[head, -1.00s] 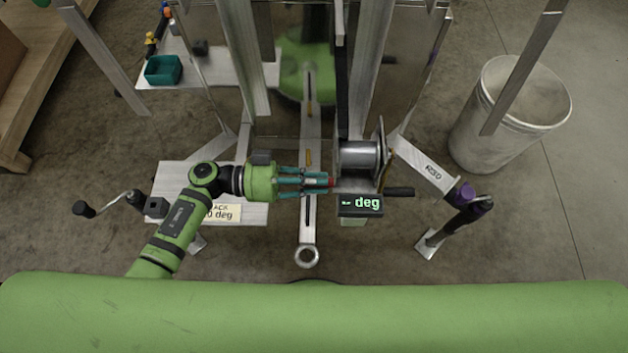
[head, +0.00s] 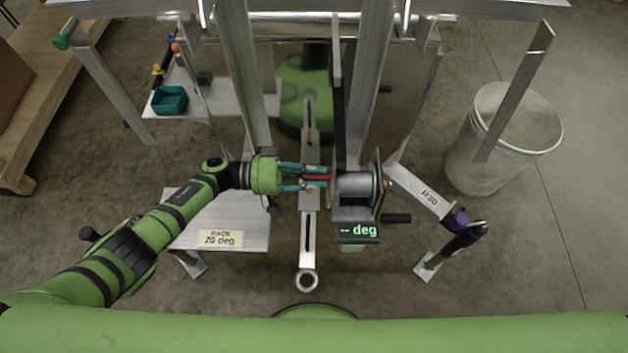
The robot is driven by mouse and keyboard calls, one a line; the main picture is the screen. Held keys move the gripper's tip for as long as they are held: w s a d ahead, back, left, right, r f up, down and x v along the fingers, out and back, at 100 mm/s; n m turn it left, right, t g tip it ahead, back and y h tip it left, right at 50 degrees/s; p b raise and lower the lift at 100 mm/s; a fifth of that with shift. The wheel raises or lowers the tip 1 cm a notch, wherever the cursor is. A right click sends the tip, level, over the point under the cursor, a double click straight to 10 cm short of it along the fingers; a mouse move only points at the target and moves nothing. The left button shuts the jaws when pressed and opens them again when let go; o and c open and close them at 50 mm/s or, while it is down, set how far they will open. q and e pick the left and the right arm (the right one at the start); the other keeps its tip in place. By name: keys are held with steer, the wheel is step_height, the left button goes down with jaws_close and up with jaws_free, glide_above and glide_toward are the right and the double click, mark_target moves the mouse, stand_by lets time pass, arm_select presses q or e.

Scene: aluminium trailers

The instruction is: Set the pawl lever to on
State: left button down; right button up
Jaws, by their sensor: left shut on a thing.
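The pawl lever looks to be the small red piece (head: 318,177) on the left side of the winch. My left gripper (head: 312,177) reaches in from the left and its teal fingers are shut on this red lever. The fingers partly hide it, so its exact setting cannot be told. The winch drum (head: 354,186) is a grey cylinder just right of the fingers. A dark display (head: 358,232) reading "-- deg" sits below the drum. My right gripper is not in view.
A black crank handle (head: 397,218) sticks out right of the winch. A slotted bar with a ring end (head: 307,280) runs down the middle. A white bin (head: 500,140) stands at right.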

arm_select(q)
steer(key=shift+w+n, duration=0.25)
steer(key=shift+n, duration=0.05)
steer(key=c, duration=1.2)
jaws_free()
steer(key=shift+w, duration=0.1)
steer(key=shift+o, duration=0.2)
steer(key=shift+a, duration=0.1)
steer(key=a, duration=1.1)
steer(key=shift+a, duration=0.4)
